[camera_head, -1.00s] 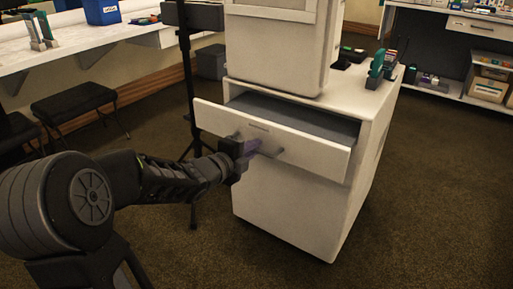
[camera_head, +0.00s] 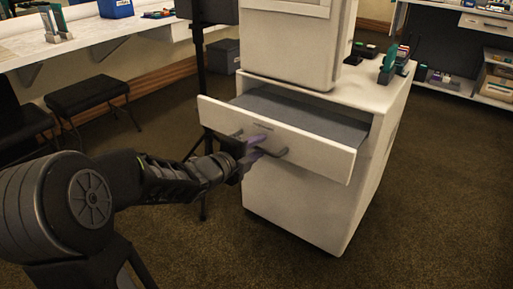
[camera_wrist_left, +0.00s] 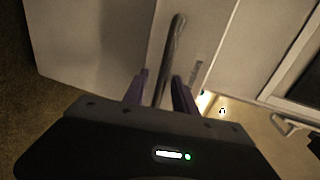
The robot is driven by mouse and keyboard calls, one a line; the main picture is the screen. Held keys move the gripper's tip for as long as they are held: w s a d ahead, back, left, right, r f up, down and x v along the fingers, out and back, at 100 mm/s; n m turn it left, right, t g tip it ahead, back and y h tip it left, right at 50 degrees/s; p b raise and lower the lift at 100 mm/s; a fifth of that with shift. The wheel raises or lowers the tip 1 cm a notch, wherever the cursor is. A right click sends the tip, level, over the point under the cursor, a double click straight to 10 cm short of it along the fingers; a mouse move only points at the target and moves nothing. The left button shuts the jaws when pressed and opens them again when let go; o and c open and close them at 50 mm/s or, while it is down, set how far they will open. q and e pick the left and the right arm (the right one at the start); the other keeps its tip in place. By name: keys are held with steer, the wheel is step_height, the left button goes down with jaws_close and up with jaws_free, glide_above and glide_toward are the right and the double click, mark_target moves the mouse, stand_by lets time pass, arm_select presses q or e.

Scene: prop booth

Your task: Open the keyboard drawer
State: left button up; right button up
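The white keyboard drawer (camera_head: 222,113) stands pulled out of the white cabinet, with its grey inside (camera_head: 300,116) showing. A dark bar handle (camera_head: 276,153) runs across its front. My left gripper (camera_head: 257,147) is at the handle, with its purple fingers apart, one above and one below the bar. In the left wrist view the handle (camera_wrist_left: 176,36) passes between the two fingers (camera_wrist_left: 160,84), nearer the right finger, with a gap on the left side. Whether a finger touches the bar is hard to tell. My right gripper is not in view.
The white cabinet (camera_head: 295,205) carries a large white housing (camera_head: 297,45) and a teal tool (camera_head: 388,66). A black stand (camera_head: 198,75) is just left of the drawer. A bench (camera_head: 95,38) and a black stool (camera_head: 87,95) are at left. Carpet is clear at right.

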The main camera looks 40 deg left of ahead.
arm_select(q)
steer(key=shift+s+r+p, duration=0.25)
steer(key=shift+s+p, duration=0.05)
steer(key=shift+s, duration=0.2)
steer(key=p+v, duration=0.2)
steer(key=v, duration=0.4)
steer(key=shift+s, duration=0.35)
